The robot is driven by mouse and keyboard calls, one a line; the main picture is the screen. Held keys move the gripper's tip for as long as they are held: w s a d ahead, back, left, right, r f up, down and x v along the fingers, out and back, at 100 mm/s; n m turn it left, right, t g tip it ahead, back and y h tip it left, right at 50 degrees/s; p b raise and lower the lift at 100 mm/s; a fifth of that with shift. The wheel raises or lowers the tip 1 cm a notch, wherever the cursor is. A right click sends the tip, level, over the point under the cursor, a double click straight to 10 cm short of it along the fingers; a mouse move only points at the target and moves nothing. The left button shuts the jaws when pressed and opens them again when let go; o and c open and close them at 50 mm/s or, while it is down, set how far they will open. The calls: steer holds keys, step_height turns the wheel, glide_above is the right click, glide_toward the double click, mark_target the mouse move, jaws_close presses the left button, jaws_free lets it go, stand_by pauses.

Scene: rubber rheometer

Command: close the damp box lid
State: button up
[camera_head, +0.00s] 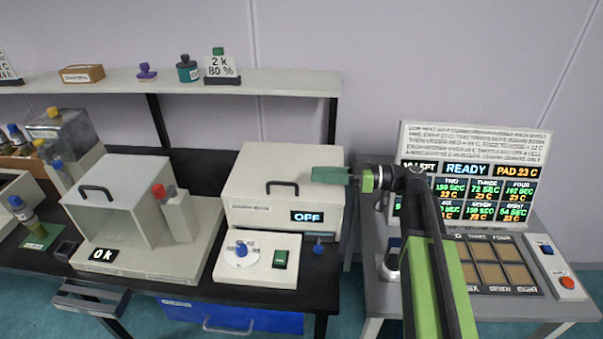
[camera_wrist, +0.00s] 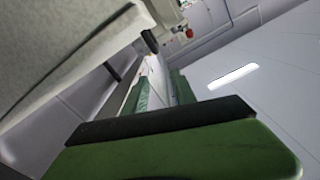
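No label that I can read marks the damp box, so I cannot say for sure which one it is. At the far left is a greyish see-through box (camera_head: 75,128) with a yellow knob. My gripper (camera_head: 318,175) is in the air at the unit's upper right edge, pointing left. In the wrist view its green fingers (camera_wrist: 160,92) look apart and empty.
A shelf (camera_head: 285,83) with bottles and a "2 k 80 %" sign runs above the bench. A grey table (camera_head: 378,315) at the right holds a "READY" display (camera_head: 466,170) and a tray of pads (camera_head: 500,285). A blue drawer (camera_head: 235,316) sits below.

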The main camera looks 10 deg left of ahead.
steer(key=w+d, duration=0.1)
steer(key=d, duration=0.8)
steer(key=shift+d, duration=0.25)
steer(key=shift+s+f, duration=0.1)
